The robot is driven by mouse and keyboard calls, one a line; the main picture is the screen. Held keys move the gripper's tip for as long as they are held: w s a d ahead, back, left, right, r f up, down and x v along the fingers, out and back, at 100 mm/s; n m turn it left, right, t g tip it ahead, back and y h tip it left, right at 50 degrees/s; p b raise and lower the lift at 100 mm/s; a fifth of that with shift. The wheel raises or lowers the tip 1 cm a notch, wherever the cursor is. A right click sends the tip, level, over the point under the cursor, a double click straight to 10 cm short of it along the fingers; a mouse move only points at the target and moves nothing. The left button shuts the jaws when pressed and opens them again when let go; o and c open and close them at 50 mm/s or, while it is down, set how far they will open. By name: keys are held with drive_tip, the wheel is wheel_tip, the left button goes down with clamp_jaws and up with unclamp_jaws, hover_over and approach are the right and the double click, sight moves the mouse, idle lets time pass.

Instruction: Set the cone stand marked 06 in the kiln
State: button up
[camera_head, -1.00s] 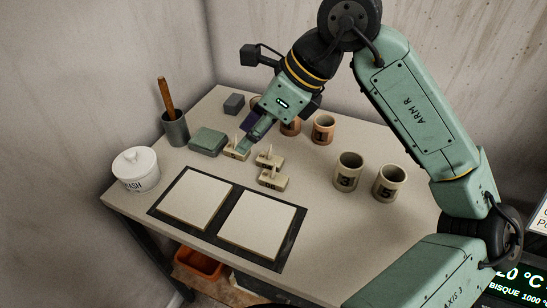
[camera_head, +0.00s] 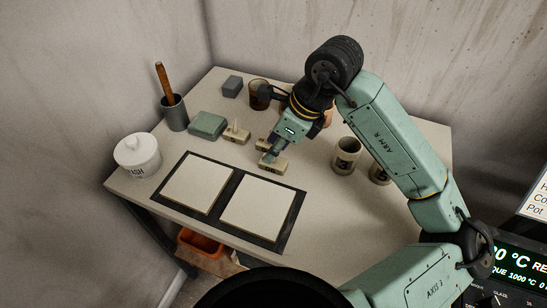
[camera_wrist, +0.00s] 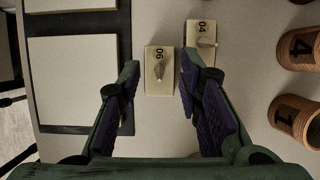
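The cone stand marked 06 (camera_wrist: 159,85), a small cream block with a pointed cone, stands on the table. In the wrist view it lies between the tips of my open gripper (camera_wrist: 160,64), with a gap on each side. In the head view my gripper (camera_head: 270,156) points down over this stand (camera_head: 274,168) and partly hides it. The stand marked 04 (camera_wrist: 201,45) is close beside it, just past my right fingertip in the wrist view. A third cone stand (camera_head: 237,135) stands farther left. The kiln's chamber is not in view.
Two pale slabs on a dark mat (camera_head: 228,205) lie in front of the stands. Cups marked 4 (camera_wrist: 302,47) and 1 (camera_wrist: 296,118) stand right in the wrist view. Cup 3 (camera_head: 346,155) stands right of my gripper. A green block (camera_head: 207,124) lies left.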

drive_tip(key=shift+w+a+f, duration=0.1)
drive_tip(key=shift+a+f, duration=0.2)
drive_tip(key=shift+f, duration=0.35)
drive_tip(key=shift+c, duration=0.6)
clamp_jaws()
